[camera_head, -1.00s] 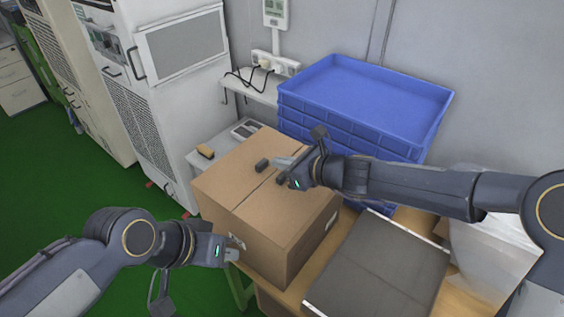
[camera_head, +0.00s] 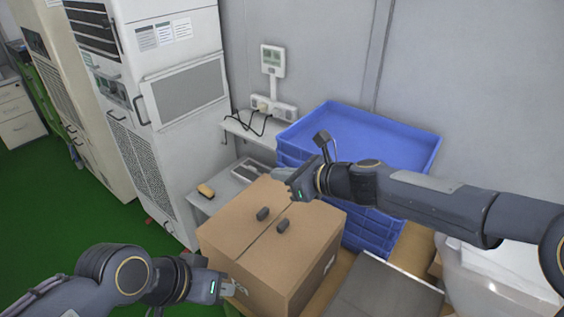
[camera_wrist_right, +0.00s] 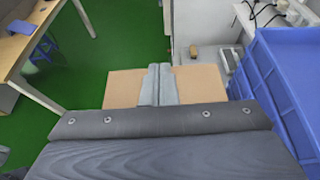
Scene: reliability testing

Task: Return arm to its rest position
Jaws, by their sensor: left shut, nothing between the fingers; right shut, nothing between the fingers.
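My right gripper (camera_head: 284,178) is shut and empty, above the far right part of the closed cardboard box (camera_head: 255,262) in the head view. In the right wrist view its two fingers (camera_wrist_right: 158,84) lie side by side, with the box's brown top (camera_wrist_right: 198,85) behind them. My left gripper (camera_head: 232,289) is shut and empty at the lower left, in front of the box's near left side.
Stacked blue crates (camera_head: 365,135) stand behind my right arm. A grey flat panel (camera_head: 385,292) lies right of the box. A white cabinet (camera_head: 165,120) stands at the left. A yellow object (camera_head: 206,190) lies on a small white surface. Green floor (camera_head: 85,215) is open at left.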

